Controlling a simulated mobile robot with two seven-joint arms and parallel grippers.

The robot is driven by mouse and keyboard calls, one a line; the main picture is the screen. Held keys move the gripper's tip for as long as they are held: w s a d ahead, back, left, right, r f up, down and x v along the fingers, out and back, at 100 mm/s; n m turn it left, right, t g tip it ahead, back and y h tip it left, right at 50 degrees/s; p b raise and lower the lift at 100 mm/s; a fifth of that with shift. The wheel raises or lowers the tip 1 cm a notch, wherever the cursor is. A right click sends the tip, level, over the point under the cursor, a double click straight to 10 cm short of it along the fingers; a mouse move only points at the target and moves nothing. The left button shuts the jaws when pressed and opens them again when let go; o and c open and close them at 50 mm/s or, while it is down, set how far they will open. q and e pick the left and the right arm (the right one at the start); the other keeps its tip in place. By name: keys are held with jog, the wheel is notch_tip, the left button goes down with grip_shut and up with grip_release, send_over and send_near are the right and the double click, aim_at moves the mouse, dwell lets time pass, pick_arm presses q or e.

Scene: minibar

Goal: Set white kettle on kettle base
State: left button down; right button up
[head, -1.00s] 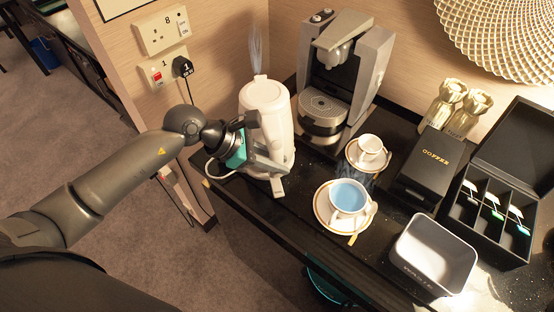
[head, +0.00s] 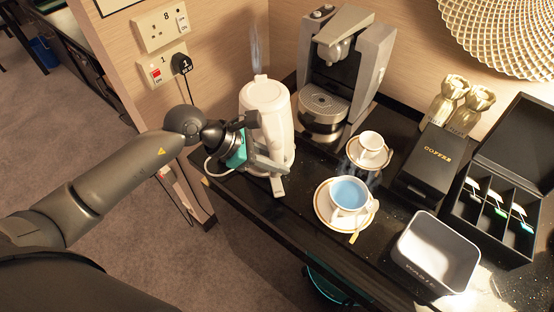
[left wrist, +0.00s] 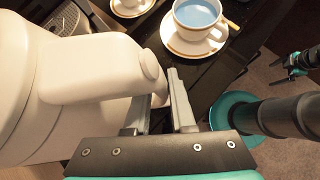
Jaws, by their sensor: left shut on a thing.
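The white kettle (head: 265,110) stands upright at the left end of the black counter, with steam above its lid. In the left wrist view the kettle (left wrist: 30,90) fills the left side. My left gripper (head: 272,168) is at the kettle's near side, shut on its handle (left wrist: 150,75). The kettle base is hard to make out; the kettle and gripper cover that area, so I cannot tell whether the kettle is seated on it. A white cord lies beside the gripper at the counter's left edge. My right gripper is not in the head view.
A coffee machine (head: 343,75) stands behind the kettle. A cup of bluish liquid (head: 349,194) on a saucer and a smaller cup (head: 371,143) stand to the right. Further right are a coffee box (head: 430,165), a grey bin (head: 436,255) and a sachet box (head: 500,200).

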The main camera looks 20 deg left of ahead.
pick_arm(q)
jog(key=shift+w+r, duration=0.1)
jog(key=c, duration=1)
grip_release()
jog(key=shift+c, duration=0.2)
jog(key=shift+s+f, duration=0.3)
jog(key=shift+f, duration=0.05)
jog(key=shift+p+v, duration=0.4)
jog(key=shift+v, duration=0.45)
jog(key=p+v, duration=0.4)
jog(key=v, duration=0.5)
jog(key=shift+a+r, duration=0.2)
jog(key=shift+w, duration=0.1)
